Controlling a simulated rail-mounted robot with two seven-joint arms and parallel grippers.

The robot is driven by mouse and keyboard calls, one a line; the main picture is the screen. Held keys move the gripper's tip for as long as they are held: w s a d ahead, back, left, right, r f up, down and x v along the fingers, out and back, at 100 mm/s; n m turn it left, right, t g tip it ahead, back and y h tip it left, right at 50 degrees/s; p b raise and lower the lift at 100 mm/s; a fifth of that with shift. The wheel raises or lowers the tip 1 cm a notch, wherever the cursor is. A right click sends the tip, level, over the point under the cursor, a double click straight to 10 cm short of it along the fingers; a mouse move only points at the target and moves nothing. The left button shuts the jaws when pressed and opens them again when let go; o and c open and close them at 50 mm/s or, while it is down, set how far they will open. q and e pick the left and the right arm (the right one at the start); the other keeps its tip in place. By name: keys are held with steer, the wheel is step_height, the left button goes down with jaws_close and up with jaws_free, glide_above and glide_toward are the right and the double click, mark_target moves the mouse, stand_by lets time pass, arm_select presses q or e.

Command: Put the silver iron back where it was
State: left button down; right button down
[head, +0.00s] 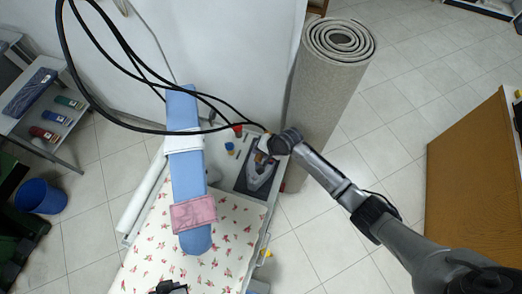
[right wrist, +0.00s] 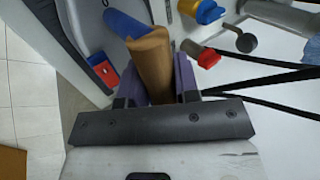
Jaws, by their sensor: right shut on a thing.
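The silver iron (head: 261,174) is over the dark rectangular rest pad (head: 241,187) at the right end of the ironing table. I cannot tell whether it touches the pad. My right gripper (head: 267,146) is at the iron's back end, shut on its handle. In the right wrist view the tan handle (right wrist: 152,55), with a blue end, stands between the purple fingers of that gripper (right wrist: 158,78). The gripper and arm hide part of the iron. My left gripper (head: 170,287) shows only as a dark part at the bottom edge, over the floral cover; its fingers are unclear.
A blue sleeve board (head: 187,130) with a pink cloth (head: 194,213) crosses the floral ironing surface (head: 220,262). Black hoses (head: 130,60) loop above the table. A rolled grey carpet (head: 325,100) stands close behind the pad. Small coloured items lie beside the pad.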

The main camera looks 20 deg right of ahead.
steer(key=c, duration=1.3)
jaws_free()
steer(key=shift+f, duration=0.1)
steer(key=o, duration=0.5)
steer(key=shift+c, duration=0.2)
steer(key=shift+w, duration=0.1)
steer(key=shift+d+r, duration=0.1)
steer(key=shift+r, duration=0.3)
steer(key=v, duration=1.1)
steer(key=shift+r+p, duration=0.25)
steer(key=shift+p, duration=0.2)
steer(key=s+a+f+n+h, duration=0.1)
steer(key=s+f+n, duration=0.15)
steer(key=s, duration=0.45)
steer(key=s+a+f+n, duration=0.1)
steer(key=s+a+n, duration=0.15)
steer(key=s, duration=0.45)
steer(key=s+d+r+n+h, duration=0.1)
steer(key=s+d+n+h, duration=0.1)
steer(key=s, duration=0.5)
steer(key=s+d+r+n+g+h, duration=0.1)
steer(key=s+d+r+n, duration=0.1)
steer(key=s, duration=0.5)
steer(key=shift+s+r+n+h, duration=0.2)
steer(key=shift+s+n+h, duration=0.15)
steer(key=shift+n, duration=0.25)
